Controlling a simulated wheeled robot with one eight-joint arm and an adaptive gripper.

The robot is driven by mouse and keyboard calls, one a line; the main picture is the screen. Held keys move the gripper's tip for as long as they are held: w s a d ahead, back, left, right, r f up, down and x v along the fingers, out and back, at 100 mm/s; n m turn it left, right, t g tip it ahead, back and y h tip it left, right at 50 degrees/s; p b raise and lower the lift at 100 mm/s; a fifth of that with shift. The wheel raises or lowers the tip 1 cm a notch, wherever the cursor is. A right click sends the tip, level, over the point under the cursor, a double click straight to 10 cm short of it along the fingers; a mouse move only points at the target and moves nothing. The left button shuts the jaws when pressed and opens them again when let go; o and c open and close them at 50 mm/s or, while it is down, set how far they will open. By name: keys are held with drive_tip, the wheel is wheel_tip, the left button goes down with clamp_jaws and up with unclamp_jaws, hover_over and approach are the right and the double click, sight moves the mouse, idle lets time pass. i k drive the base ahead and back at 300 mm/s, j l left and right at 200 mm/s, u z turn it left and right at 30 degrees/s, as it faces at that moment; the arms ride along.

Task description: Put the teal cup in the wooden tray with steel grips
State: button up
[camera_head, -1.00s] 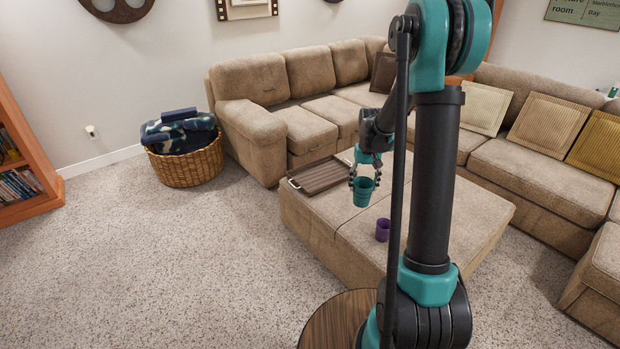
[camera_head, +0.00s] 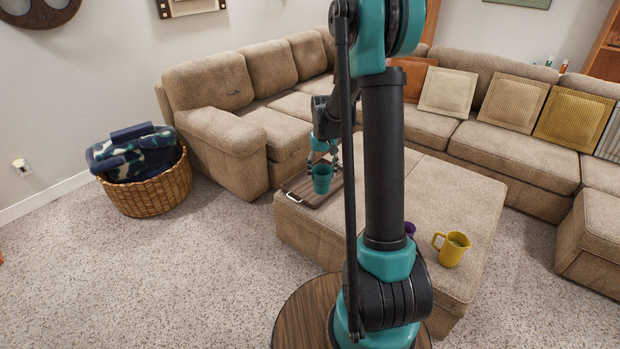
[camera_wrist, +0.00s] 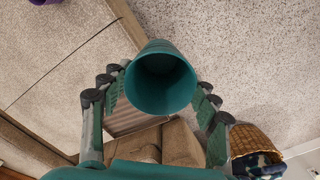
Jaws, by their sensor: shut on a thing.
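The teal cup (camera_head: 321,180) is held upright in my gripper (camera_head: 325,160), in front of the wooden tray in the head view. In the wrist view the cup (camera_wrist: 160,82) sits between the fingers of my gripper, its open mouth toward the camera. The wooden tray (camera_head: 298,186) lies on the ottoman's far left corner, partly hidden by the cup and my arm. One steel grip (camera_head: 294,197) shows at its near left end. In the wrist view part of the slatted tray (camera_wrist: 128,122) shows beyond the left fingers. The cup's exact height above the tray is unclear.
On the ottoman (camera_head: 470,205) stand a yellow mug (camera_head: 452,249) and a purple cup (camera_head: 410,229), mostly hidden by my arm. A sectional sofa (camera_head: 225,130) stands behind. A wicker basket (camera_head: 150,192) with blankets is on the carpet at left.

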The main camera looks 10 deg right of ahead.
sight(309, 190)
drive_tip(key=i+z, duration=0.1)
drive_tip(key=i, duration=0.75)
